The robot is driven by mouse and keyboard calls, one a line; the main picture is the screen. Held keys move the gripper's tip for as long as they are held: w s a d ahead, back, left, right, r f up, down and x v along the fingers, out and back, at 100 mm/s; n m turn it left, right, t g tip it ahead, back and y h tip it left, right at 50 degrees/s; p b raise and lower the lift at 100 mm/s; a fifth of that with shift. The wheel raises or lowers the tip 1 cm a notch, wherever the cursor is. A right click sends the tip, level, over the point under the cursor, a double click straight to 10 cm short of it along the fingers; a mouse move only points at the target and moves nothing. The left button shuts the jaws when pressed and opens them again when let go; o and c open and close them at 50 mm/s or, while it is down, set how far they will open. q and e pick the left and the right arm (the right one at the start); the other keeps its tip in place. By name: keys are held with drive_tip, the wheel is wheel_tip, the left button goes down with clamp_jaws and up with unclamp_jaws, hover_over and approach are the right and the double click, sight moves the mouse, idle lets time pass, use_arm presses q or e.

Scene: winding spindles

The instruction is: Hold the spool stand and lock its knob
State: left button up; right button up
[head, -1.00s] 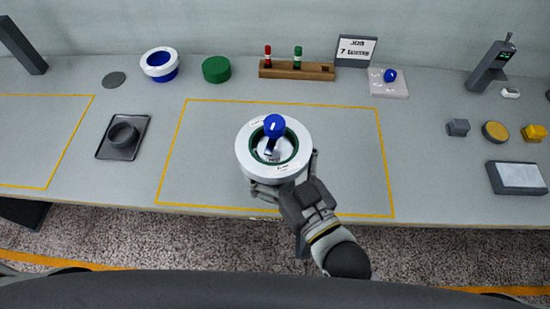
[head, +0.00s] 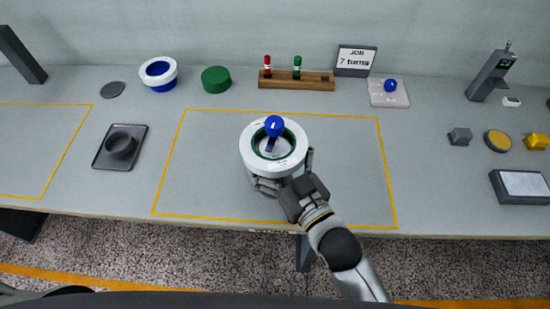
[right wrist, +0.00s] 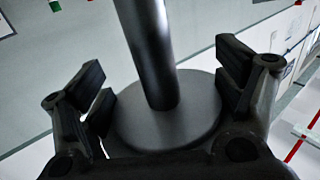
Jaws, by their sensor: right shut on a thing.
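The spool stand carries a white spool (head: 246,150) with a green inner ring, over the middle of the yellow-outlined area. Its blue knob (head: 274,125) sits on top in the centre. My right gripper (head: 277,185) is shut on the stand from the front right, below the spool. In the right wrist view, the stand's grey post (right wrist: 152,55) and round grey disc (right wrist: 165,122) lie between the fingers of my right gripper (right wrist: 160,85). The spool hides part of the grip, and I cannot tell whether the stand touches the table. My left gripper is not in view.
A white-and-blue spool (head: 158,73), a green cylinder (head: 216,80) and a wooden rack (head: 296,82) stand at the back. A dark tray (head: 106,160) lies left. A pad with a blue ball (head: 388,99) and a grey box (head: 519,187) lie right. The outlined area around the stand is clear.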

drive_tip(key=w+f+b, duration=0.3)
drive_tip(key=w+f, duration=0.2)
drive_tip(key=w, duration=0.1)
drive_tip(key=shift+w+a+f, duration=0.15)
drive_tip(key=shift+w+a, duration=0.05)
drive_tip(key=shift+w, duration=0.2)
idle(0.3)
drive_tip(key=shift+f+b, duration=0.55)
drive_tip(key=shift+f, duration=0.15)
idle(0.8)
drive_tip(key=shift+s, duration=0.1)
